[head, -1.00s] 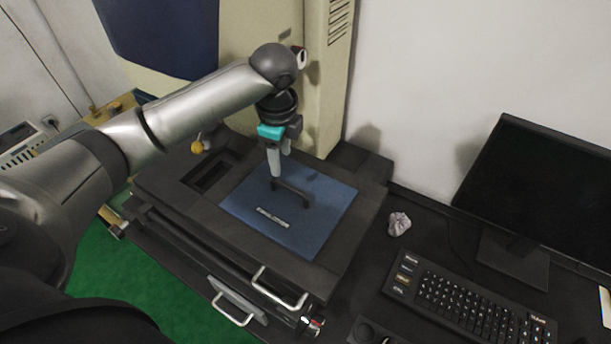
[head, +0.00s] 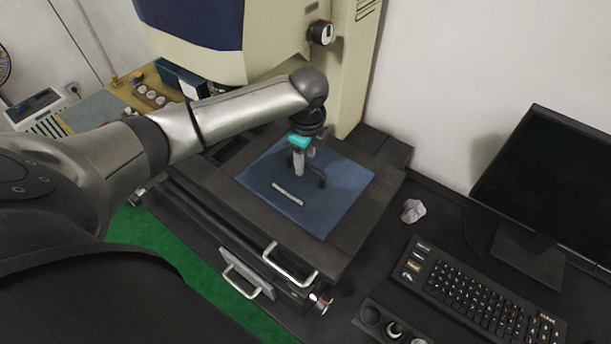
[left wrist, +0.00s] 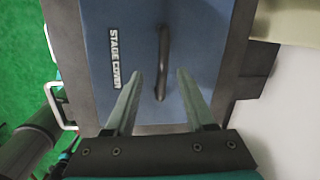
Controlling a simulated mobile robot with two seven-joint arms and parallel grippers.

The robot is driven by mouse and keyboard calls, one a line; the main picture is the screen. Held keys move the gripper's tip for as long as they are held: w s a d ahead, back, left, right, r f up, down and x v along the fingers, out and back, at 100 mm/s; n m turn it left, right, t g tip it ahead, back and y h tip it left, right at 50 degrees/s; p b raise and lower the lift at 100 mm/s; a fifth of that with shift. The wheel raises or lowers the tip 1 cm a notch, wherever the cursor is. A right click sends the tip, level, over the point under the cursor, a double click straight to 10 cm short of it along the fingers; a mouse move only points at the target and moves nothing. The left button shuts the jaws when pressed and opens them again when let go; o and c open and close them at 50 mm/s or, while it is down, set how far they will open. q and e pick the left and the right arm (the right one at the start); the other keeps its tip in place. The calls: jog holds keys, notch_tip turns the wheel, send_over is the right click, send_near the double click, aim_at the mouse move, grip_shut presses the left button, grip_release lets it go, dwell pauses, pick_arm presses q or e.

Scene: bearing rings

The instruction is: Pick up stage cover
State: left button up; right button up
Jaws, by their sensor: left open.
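The stage cover (head: 330,213) is a blue flat panel on the dark machine stage, with a white label and a dark bar handle (head: 320,178). In the left wrist view the blue cover (left wrist: 124,18) carries the words STAGE COVER, and the handle (left wrist: 163,60) runs lengthwise. My left gripper (head: 299,174) points down over the cover beside the handle. In the left wrist view its two fingers (left wrist: 159,78) are apart, with the handle showing between and beyond them. Whether the fingers touch the handle cannot be told. My right gripper is out of view.
The dark stage frame (head: 225,190) surrounds the cover, with white drawer-like handles (head: 290,265) at the front. A keyboard (head: 480,300), a monitor (head: 550,190) and a crumpled ball (head: 413,211) are to the right. The cream machine column (head: 355,70) stands behind.

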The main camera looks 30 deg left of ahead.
aim_at(306, 163)
pick_arm(q)
jog(key=f, duration=0.2)
jog(key=w+f, duration=0.1)
jog(key=f, duration=0.1)
jog(key=shift+a, duration=0.3)
grip_shut()
jog(key=shift+r, duration=0.1)
dwell(1.0)
